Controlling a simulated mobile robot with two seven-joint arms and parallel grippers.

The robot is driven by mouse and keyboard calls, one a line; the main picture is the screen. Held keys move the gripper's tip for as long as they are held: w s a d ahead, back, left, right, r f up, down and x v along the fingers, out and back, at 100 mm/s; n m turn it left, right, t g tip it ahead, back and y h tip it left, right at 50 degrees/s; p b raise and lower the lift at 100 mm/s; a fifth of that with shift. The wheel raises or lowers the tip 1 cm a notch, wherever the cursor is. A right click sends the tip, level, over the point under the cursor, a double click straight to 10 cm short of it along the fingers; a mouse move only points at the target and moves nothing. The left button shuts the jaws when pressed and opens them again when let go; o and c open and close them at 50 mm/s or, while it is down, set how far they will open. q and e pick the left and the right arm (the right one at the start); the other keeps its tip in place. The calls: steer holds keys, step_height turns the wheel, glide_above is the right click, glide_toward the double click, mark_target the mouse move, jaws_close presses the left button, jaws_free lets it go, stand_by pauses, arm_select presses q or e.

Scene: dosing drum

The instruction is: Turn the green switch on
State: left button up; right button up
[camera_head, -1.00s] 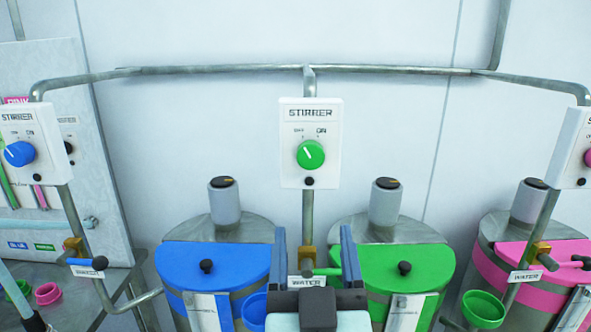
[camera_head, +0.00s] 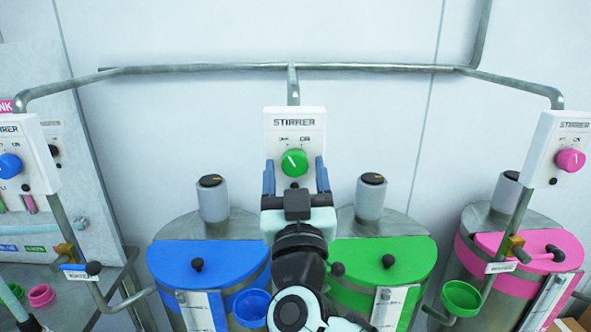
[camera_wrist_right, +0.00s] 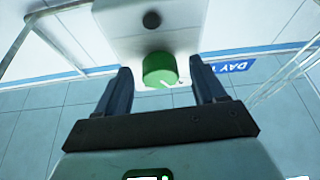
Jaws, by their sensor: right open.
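The green switch (camera_head: 294,163) is a round knob on the white middle STIRRER box (camera_head: 294,133). Its white mark points to the upper left, toward the left label; the ON label is at the right. My right gripper (camera_head: 295,174) is open just in front of the box, one finger on each side of the knob. In the right wrist view, the green switch (camera_wrist_right: 160,70) shows between the spread fingers of the right gripper (camera_wrist_right: 161,72), with gaps on both sides. I cannot tell how deep the fingers reach around it. My left gripper is out of view.
A blue knob (camera_head: 10,166) is on the left STIRRER box and a pink knob (camera_head: 570,160) on the right one. Blue (camera_head: 205,255), green (camera_head: 395,256) and pink (camera_head: 530,245) drum lids stand below. Metal pipes run above and between them.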

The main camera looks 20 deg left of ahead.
steer(key=c, duration=1.1)
steer(key=shift+o, duration=0.2)
steer(key=shift+m, duration=0.5)
steer(key=m+h, duration=0.1)
steer(key=m, duration=0.1)
steer(key=m+h, duration=0.1)
steer(key=shift+s+a+m+t, duration=0.1)
steer(key=shift+a+m+t, duration=0.1)
steer(key=shift+m+t, duration=0.15)
steer(key=m+h, duration=0.2)
steer(key=m, duration=0.2)
steer(key=shift+a, duration=0.1)
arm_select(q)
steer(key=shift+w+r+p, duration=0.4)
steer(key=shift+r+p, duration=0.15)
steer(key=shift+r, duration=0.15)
arm_select(e)
steer(key=m+g+h, duration=0.1)
steer(key=m, duration=0.3)
steer(key=m+h, duration=0.2)
steer(key=m, duration=0.2)
steer(key=shift+a+r+g+h, duration=0.15)
steer(key=shift+r+g+h, duration=0.05)
steer(key=shift+g+h, duration=0.15)
steer(key=shift+s, duration=0.1)
